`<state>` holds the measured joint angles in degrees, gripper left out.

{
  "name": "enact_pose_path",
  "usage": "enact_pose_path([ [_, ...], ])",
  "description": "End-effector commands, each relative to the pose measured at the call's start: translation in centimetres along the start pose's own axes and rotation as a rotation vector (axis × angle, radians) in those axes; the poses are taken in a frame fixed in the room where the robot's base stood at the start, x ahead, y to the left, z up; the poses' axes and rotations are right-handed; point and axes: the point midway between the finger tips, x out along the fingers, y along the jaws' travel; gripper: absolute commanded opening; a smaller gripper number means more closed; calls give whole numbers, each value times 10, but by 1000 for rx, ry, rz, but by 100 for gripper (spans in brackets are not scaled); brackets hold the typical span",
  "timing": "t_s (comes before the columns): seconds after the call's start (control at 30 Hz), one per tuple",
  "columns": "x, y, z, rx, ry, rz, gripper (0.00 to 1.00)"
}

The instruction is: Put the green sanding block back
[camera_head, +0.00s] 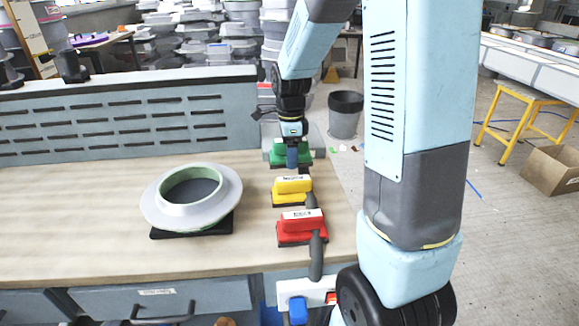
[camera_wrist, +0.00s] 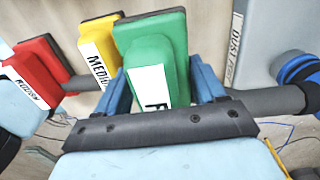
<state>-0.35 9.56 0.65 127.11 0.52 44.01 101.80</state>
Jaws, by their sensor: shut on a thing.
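My gripper (camera_head: 292,157) points down at the back right of the bench, its blue fingers shut on the green sanding block (camera_head: 276,155). In the wrist view, the green sanding block (camera_wrist: 150,50) sits between the two fingers of my gripper (camera_wrist: 160,88), with a white label partly showing an F. The yellow sanding block (camera_head: 291,184), labelled MEDIUM, is just in front of the green one in the head view. The red sanding block (camera_head: 303,216) is nearer still. The green block is in line with both; I cannot tell whether it touches the surface below.
A grey ring-shaped mould (camera_head: 160,211) rests on a black base on the bench (camera_head: 70,225), left of the blocks. A slotted grey panel (camera_head: 120,120) stands behind. A grey hose (camera_wrist: 275,100) lies close to my gripper's right finger. The bench's left part is clear.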

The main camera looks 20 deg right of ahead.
Motion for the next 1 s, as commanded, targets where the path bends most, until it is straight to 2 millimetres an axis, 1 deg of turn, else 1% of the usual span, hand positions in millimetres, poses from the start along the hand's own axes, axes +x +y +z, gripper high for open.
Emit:
enact_pose_path([
  [0.03, 8, -6, 0, 0, 0, 3, 41],
  [0.1, 16, -14, 0, 0, 0, 1, 41],
  [0.3, 32, -27, -1, -1, 0, 0, 41],
  [0.47, 36, -31, -1, -1, 0, 0, 41],
  [0.57, 43, -36, -2, 0, 0, 1, 41],
  [0.7, 63, -35, -2, 0, 0, 2, 41],
  [0.8, 71, -35, -2, 0, 0, 0, 41],
  [1.0, 71, -36, -2, 0, -1, -2, 41],
])
